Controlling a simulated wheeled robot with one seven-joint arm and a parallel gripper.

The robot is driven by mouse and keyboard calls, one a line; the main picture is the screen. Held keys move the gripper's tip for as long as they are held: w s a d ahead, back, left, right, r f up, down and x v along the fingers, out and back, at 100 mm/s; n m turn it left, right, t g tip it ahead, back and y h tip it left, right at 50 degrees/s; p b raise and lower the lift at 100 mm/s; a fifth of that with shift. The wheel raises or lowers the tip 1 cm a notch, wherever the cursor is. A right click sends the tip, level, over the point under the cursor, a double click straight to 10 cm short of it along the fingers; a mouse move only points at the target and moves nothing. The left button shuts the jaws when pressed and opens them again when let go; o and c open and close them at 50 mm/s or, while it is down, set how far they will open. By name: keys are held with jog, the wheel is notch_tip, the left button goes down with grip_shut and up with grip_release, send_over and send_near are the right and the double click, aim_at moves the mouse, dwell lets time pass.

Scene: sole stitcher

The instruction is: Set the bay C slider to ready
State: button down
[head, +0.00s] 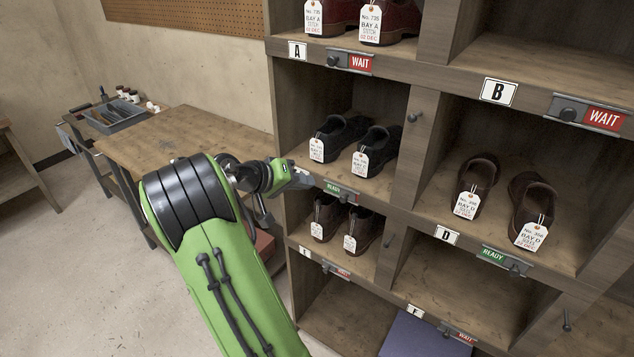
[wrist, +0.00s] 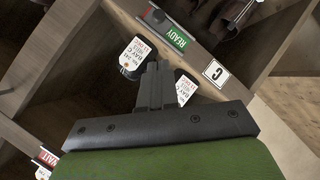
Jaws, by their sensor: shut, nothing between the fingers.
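The bay C slider (head: 341,191) is on the shelf edge below the black shoes. It shows green READY, with its dark knob at the right end in the head view. In the wrist view the slider (wrist: 168,28) shows READY, with the knob at the upper left. The C label (wrist: 215,72) is beside it; in the head view my gripper hides this label. My gripper (head: 312,181) is shut and empty, just left of the slider. In the wrist view the closed fingertips (wrist: 158,66) appear below the slider, with a gap in the picture.
Tagged black shoes (head: 374,150) stand in bay C. Other sliders are nearby: bay A at WAIT (head: 358,63), bay B at WAIT (head: 602,117), bay D at READY (head: 492,255) and bay E at WAIT (head: 341,272). A wooden workbench (head: 185,130) stands left of the rack.

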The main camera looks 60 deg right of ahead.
jog(key=v, duration=0.3)
jog(key=shift+w+a+r, duration=0.15)
jog(key=shift+a, duration=0.05)
dwell(0.4)
